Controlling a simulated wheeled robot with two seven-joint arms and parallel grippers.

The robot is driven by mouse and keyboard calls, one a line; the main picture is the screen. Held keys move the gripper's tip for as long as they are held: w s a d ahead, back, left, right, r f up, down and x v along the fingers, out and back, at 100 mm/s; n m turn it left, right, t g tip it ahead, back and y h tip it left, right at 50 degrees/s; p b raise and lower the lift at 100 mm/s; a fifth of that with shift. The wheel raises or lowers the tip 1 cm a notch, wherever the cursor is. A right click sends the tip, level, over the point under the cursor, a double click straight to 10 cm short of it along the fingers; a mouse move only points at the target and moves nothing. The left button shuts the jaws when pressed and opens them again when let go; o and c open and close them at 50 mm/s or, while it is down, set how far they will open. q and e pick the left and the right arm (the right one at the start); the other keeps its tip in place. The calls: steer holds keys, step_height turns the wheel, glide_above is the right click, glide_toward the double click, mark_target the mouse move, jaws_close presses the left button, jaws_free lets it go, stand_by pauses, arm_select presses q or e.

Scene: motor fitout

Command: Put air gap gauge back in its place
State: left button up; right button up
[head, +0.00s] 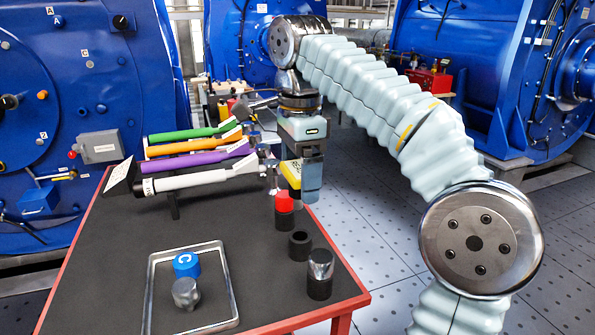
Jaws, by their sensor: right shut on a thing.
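My right gripper (303,188) points down over the right side of the dark-topped table. It is shut on a small yellow item with dark marks (290,180), which appears to be the air gap gauge. The fingers hide part of it. The gripper is just right of a rack of long tools: green (188,134), orange (185,147), purple (195,160) and white (180,182). I cannot tell which place belongs to the gauge. My left gripper is not in view.
The red-edged table (105,262) holds a red-topped cylinder (284,210), a black ring (300,244) and a metal-topped black cylinder (319,273). A metal-rimmed tray (154,292) holds a blue "C" cap (187,264) and a grey knob (186,293). Large blue motors surround it.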

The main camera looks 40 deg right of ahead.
mark_target(301, 208)
steer(key=shift+r, duration=0.1)
steer(key=shift+d+r, duration=0.1)
steer(key=shift+r, duration=0.05)
steer(key=shift+s, duration=0.1)
step_height(301, 208, down, 6)
steer(key=b, duration=0.4)
steer(key=shift+r, duration=0.2)
steer(key=shift+p, duration=0.55)
stand_by(1.3)
steer(key=shift+f+b, duration=1.25)
steer(key=shift+f, duration=0.6)
steer(key=o, duration=1.2)
steer(key=shift+c, duration=0.2)
